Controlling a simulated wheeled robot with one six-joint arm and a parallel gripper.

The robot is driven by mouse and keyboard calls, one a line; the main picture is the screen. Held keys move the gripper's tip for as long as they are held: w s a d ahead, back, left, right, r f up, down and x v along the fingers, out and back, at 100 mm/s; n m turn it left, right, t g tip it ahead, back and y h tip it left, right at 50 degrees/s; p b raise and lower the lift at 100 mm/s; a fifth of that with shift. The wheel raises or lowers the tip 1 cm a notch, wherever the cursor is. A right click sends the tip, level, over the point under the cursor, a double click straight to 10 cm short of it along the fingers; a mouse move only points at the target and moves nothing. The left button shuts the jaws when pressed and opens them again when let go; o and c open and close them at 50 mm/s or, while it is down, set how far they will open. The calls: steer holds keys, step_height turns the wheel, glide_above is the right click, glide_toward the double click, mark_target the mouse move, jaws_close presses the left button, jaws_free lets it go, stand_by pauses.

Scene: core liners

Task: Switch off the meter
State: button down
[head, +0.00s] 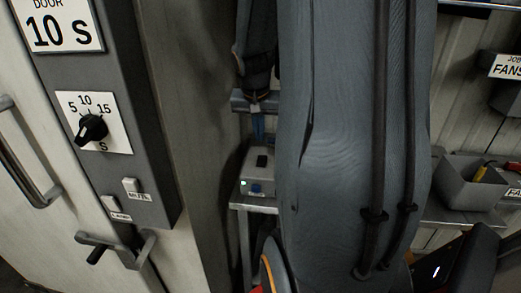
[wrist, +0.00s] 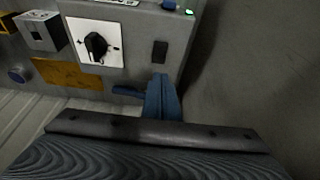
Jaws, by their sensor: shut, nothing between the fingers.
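The meter (head: 256,183) is a small grey box on a metal shelf, partly hidden behind my arm in the head view. A green light (head: 243,183) glows on its front, beside a blue button (head: 256,189). A black switch (head: 261,160) is on its top. The wrist view shows the top of the meter (wrist: 140,20) closer, with the black switch (wrist: 160,51), a black knob (wrist: 96,46) on a white plate and the lit green light (wrist: 189,12). My gripper (wrist: 160,80) has blue fingers, shut and empty, just beside the switch. I cannot tell if they touch the box.
A dark panel with a timer dial (head: 91,128) and a lever handle (head: 115,247) stands left of the meter, on a pale door. A grey bin (head: 466,185) is at the right. A wall (wrist: 260,80) rises close beside the meter.

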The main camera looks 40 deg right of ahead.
mark_target(260, 161)
steer(key=x, duration=0.8)
steer(key=shift+s+a+f+p, duration=0.15)
steer(key=shift+a+f+p, duration=0.1)
steer(key=shift+f+p, duration=0.1)
steer(key=shift+f, duration=0.1)
steer(key=shift+d+f+b, duration=0.1)
steer(key=shift+f+b, duration=0.15)
steer(key=shift+b, duration=0.3)
steer(key=shift+r, duration=0.15)
steer(key=shift+s+a+b, duration=0.3)
steer(key=shift+s+a, duration=0.3)
steer(key=shift+a, duration=0.1)
